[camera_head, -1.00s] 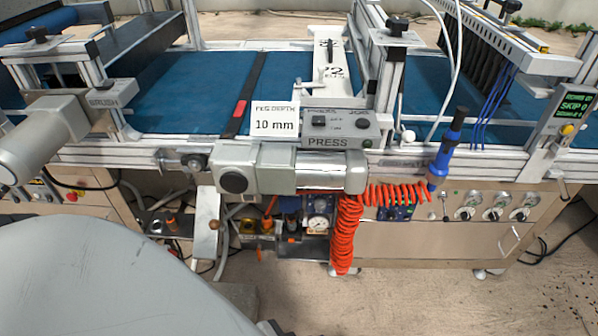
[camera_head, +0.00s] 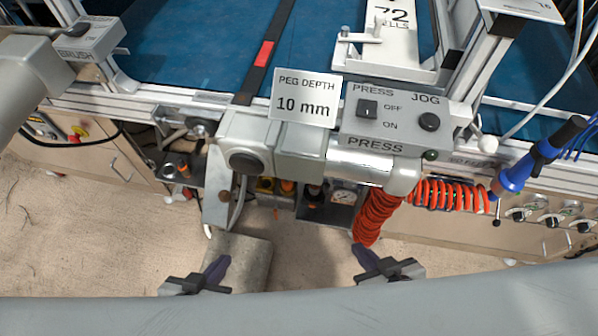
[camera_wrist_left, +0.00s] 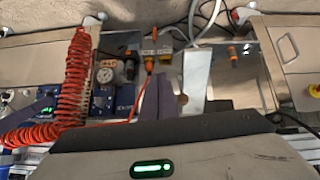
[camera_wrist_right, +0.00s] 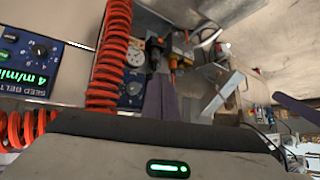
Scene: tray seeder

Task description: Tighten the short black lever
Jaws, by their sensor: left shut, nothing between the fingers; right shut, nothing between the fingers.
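No part in these views is clearly the short black lever. A small dark lever with a round knob (camera_head: 497,222) hangs on the machine front below the blue tool (camera_head: 530,165), at right in the head view. A grey lever clamp (camera_head: 372,42) sits on the white 72-cell plate (camera_head: 400,60). My left gripper (camera_head: 223,264) is shut and empty, low in front of the machine. My right gripper (camera_head: 360,253) is shut and empty, also low and further right. Both are apart from the machine parts. Their dark purple fingers show in the left wrist view (camera_wrist_left: 158,98) and right wrist view (camera_wrist_right: 157,97).
The PRESS box (camera_head: 400,120) and the peg depth sign (camera_head: 305,98) stand on the machine's front edge. A red coiled hose (camera_head: 375,220) hangs below. A grey cylinder unit (camera_head: 330,155) juts forward. Open floor (camera_head: 90,235) lies at the lower left.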

